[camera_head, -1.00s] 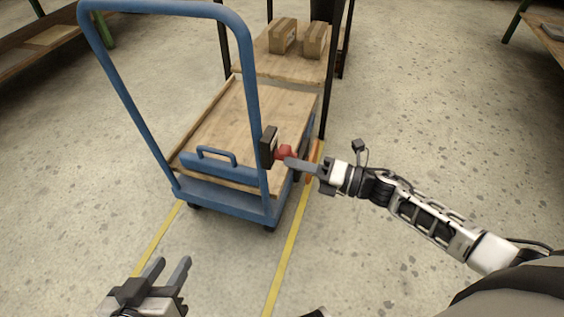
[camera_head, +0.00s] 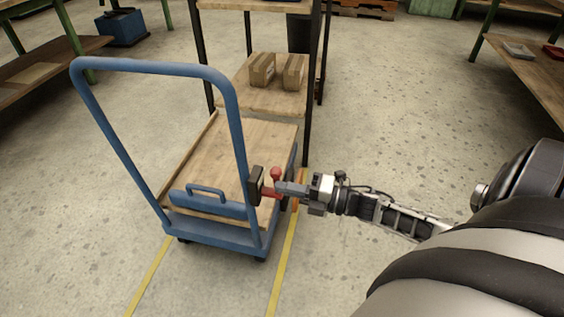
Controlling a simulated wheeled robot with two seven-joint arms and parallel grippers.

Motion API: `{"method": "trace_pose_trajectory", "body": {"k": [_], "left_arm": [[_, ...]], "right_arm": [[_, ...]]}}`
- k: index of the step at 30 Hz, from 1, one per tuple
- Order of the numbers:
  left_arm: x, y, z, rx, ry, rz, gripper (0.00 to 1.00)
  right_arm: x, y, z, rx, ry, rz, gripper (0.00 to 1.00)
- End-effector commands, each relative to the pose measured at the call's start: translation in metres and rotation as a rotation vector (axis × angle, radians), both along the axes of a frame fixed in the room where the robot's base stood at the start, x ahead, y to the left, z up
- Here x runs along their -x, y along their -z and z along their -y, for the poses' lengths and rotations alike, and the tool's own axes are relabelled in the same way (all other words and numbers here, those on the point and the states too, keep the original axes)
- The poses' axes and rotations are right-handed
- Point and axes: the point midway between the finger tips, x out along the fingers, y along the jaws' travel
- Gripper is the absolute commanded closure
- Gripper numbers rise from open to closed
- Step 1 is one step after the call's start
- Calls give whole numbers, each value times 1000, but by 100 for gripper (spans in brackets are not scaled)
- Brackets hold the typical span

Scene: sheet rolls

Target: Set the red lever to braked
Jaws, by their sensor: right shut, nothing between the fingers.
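The red lever (camera_head: 275,175) shows a round red knob standing up on a short stem. It sits beside a dark box (camera_head: 256,184) on the right post of the blue cart's handle. My right gripper (camera_head: 280,188) is shut with nothing between its fingers. It reaches in from the right, with its fingertips just below the knob and close to the red parts. I cannot tell if they touch. The fingers hide part of the lever's lower end. My left gripper is out of view.
The blue cart (camera_head: 215,232) with a wooden deck stands between yellow floor lines. Green-legged benches stand at left and right. The floor right of the cart is mostly clear.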

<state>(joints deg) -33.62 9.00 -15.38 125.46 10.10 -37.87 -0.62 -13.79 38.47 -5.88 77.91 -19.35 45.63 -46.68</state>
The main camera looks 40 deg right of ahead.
Motion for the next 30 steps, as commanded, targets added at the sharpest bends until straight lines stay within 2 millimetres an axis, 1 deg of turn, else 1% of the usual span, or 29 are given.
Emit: {"method": "trace_pose_trajectory", "body": {"k": [8, 11, 14, 18, 20, 24, 30], "left_arm": [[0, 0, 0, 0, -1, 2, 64], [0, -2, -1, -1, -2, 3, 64], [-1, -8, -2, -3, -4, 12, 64], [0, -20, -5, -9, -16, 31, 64], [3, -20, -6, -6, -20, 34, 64], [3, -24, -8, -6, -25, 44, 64], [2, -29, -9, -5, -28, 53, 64]], "right_arm": [[-1, 0, -1, 1, -1, 0, 100], [1, 0, -4, 1, -3, 0, 100], [6, 1, -14, -1, -8, -1, 100], [18, 5, -37, -4, -18, -3, 100], [31, 8, -22, 4, -15, -7, 100], [58, 8, -3, 4, -16, -6, 100], [85, 8, 17, 2, -17, -2, 100]]}}
